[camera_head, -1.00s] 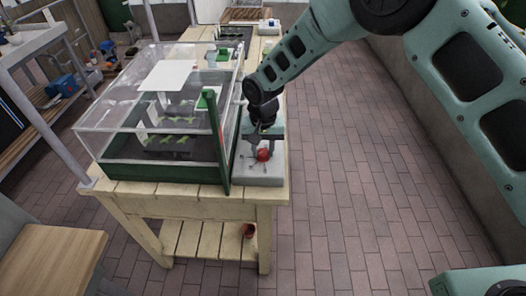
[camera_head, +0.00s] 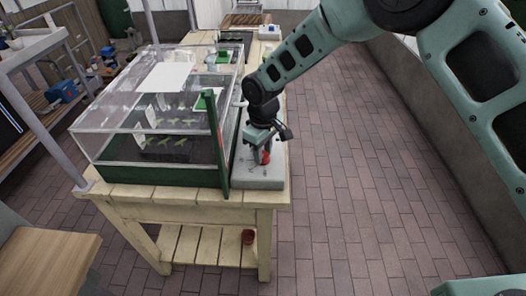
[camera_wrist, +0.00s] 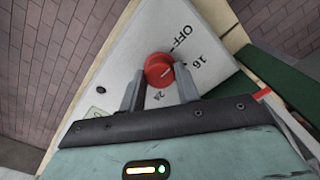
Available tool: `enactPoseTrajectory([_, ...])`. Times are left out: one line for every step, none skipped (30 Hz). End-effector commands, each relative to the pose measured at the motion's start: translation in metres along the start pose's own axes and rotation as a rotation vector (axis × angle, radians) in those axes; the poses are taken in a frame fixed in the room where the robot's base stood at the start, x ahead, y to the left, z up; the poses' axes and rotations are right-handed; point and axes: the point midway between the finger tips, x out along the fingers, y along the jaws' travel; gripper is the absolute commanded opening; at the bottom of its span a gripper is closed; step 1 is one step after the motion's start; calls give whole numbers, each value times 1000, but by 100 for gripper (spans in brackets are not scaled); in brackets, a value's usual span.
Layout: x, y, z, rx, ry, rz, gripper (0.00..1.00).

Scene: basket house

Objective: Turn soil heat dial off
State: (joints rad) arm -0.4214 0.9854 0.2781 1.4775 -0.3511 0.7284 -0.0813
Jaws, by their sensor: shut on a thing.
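The soil heat dial is a red round knob (camera_head: 266,158) on a pale grey control box (camera_head: 262,182) at the near right end of the bench. In the wrist view the dial (camera_wrist: 159,67) carries a light pointer mark on its right side. "OFF" is printed at its upper right, "16" to its right and "24" below it. The exact mark the pointer meets is hard to tell. My gripper (camera_wrist: 158,82) is shut on the dial, with one finger on each side. In the head view my gripper (camera_head: 262,146) is tilted and partly covers the dial.
A clear-walled propagator (camera_head: 150,125) with seedlings stands just left of the control box, with a green upright post (camera_head: 218,150) at its near corner. The wooden bench (camera_head: 180,198) holds both. The brick floor (camera_head: 350,190) to the right is clear.

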Motion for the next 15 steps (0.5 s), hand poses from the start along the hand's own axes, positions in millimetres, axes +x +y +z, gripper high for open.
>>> enactPoseTrajectory([-1, 0, -1, -33, 3, 0, 9])
enactPoseTrajectory([-1, 0, -1, -51, 3, 0, 9])
enactPoseTrajectory([-1, 0, -1, -77, 3, 0, 9])
enactPoseTrajectory([-1, 1, -1, -94, 3, 1, 9])
enactPoseTrajectory([-1, 1, -1, -110, 3, 1, 9])
enactPoseTrajectory([-1, 1, -1, -130, 2, 1, 9])
enactPoseTrajectory([-1, 1, -1, -144, 3, 1, 9])
enactPoseTrajectory([-1, 1, -1, -156, 3, 1, 9])
enactPoseTrajectory([-2, 1, -1, -172, 3, 1, 9])
enactPoseTrajectory([-2, 1, -1, -182, 3, 1, 9])
enactPoseTrajectory([-2, 1, -1, -191, 3, 1, 9])
enactPoseTrajectory([-2, 1, -1, -202, 3, 1, 9])
enactPoseTrajectory([-2, 1, -1, -208, 3, 1, 9])
enactPoseTrajectory([-2, 1, -1, -213, 3, 1, 9])
enactPoseTrajectory([-2, 1, -1, -220, 3, 1, 9])
